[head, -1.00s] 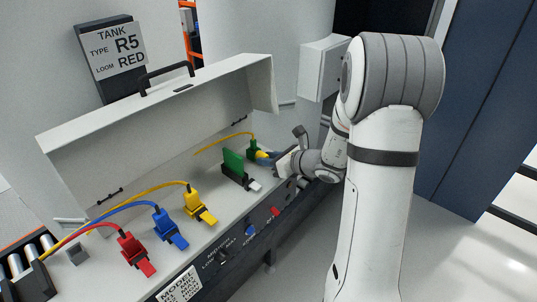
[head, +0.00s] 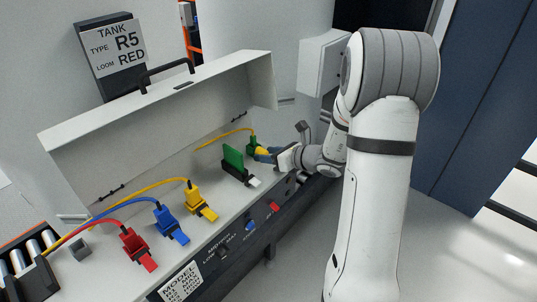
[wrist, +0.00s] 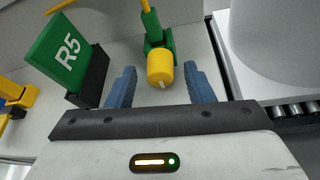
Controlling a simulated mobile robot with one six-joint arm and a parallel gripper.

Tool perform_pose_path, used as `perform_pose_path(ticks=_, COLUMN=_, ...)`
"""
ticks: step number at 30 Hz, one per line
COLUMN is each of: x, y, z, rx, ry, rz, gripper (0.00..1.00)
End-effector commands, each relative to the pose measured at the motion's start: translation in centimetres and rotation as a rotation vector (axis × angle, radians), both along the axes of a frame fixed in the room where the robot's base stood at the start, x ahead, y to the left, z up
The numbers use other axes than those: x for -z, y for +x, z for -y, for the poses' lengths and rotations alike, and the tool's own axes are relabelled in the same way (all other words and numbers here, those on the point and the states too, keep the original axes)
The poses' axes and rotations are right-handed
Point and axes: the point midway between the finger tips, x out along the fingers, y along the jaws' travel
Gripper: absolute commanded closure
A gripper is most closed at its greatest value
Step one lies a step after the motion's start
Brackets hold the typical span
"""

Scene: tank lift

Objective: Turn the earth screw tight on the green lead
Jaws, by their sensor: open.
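The yellow earth screw (wrist: 160,68) is a round knob with a white mark on its face, in front of the green lead's plug (wrist: 152,28). In the head view the green plug (head: 252,142) stands at the far right end of the panel, its yellow lead (head: 228,134) arching to the left. My gripper (wrist: 160,72) is open, with one blue finger on each side of the yellow screw. A gap shows between the screw and each finger. In the head view my gripper (head: 268,155) partly hides the screw.
A green R5 card (wrist: 66,50) in a black holder (wrist: 90,78) stands close to the left finger. Yellow (head: 194,198), blue (head: 164,222) and red (head: 132,244) plugs sit further along the panel. The raised white lid (head: 160,115) stands behind.

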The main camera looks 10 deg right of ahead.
Motion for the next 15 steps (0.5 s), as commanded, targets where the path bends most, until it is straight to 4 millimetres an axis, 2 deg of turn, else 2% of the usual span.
perform_pose_path(ticks=5, x=-0.6, y=-1.1, z=1.1, rx=0.003, ry=-0.002, rz=0.002, gripper=0.52)
perform_pose_path(ticks=15, x=-2.5, y=-4.8, z=4.4, rx=0.003, ry=0.0, rz=0.002, gripper=0.52)
